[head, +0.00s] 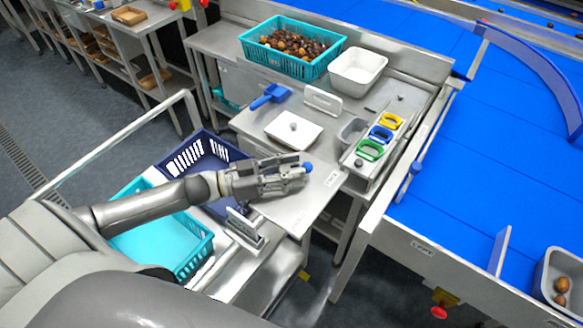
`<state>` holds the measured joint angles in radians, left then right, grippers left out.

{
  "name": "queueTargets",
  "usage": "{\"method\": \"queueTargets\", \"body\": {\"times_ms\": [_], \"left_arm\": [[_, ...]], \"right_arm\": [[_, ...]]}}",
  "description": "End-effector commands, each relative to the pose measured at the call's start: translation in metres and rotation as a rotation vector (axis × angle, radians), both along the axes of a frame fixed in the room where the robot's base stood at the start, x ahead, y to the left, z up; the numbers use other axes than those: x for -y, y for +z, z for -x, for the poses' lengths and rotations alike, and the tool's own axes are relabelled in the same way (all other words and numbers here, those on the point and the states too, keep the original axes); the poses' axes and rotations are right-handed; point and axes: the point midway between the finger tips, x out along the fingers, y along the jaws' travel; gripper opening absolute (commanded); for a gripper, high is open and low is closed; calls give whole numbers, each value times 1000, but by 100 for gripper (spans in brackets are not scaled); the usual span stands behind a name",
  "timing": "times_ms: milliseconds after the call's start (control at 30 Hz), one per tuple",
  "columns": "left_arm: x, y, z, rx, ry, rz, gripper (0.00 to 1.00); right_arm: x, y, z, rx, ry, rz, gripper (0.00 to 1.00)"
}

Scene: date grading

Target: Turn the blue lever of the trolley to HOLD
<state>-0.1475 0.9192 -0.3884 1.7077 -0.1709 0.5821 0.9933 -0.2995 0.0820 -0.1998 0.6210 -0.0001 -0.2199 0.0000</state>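A round blue knob (308,167), which looks like the end of the trolley's lever, shows right at the fingertips of my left gripper (300,171). The gripper reaches in from the left over the trolley (255,278), its fingers pointing right. The fingers lie close to each other, and whether they hold the knob or only sit beside it cannot be told. The lever's shaft is hidden behind the gripper. A small upright metal plate (245,228) stands on the trolley below the gripper; no HOLD marking is readable. My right gripper is out of view.
A teal crate (193,255) and a navy crate (228,152) are under and beside my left arm. The steel bench holds a white scale (293,130), a blue scoop (270,95) and coloured-rimmed holders (370,150). A blue conveyor (480,170) fills the right.

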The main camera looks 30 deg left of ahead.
Motion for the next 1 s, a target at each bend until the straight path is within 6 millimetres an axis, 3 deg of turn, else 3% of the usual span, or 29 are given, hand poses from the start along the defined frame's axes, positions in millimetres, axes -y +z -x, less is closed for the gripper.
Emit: {"method": "queueTargets", "body": {"times_ms": [300,567,1000], "left_arm": [[1,0,-1,-1,0,-1,34],[1,0,-1,-1,-1,1,1],[2,-1,0,-1,-42,0,0]], "right_arm": [[0,0,1,-1,0,0,42],[0,0,1,-2,0,0,42],[-2,-7,1,-2,-1,-2,42]]}}
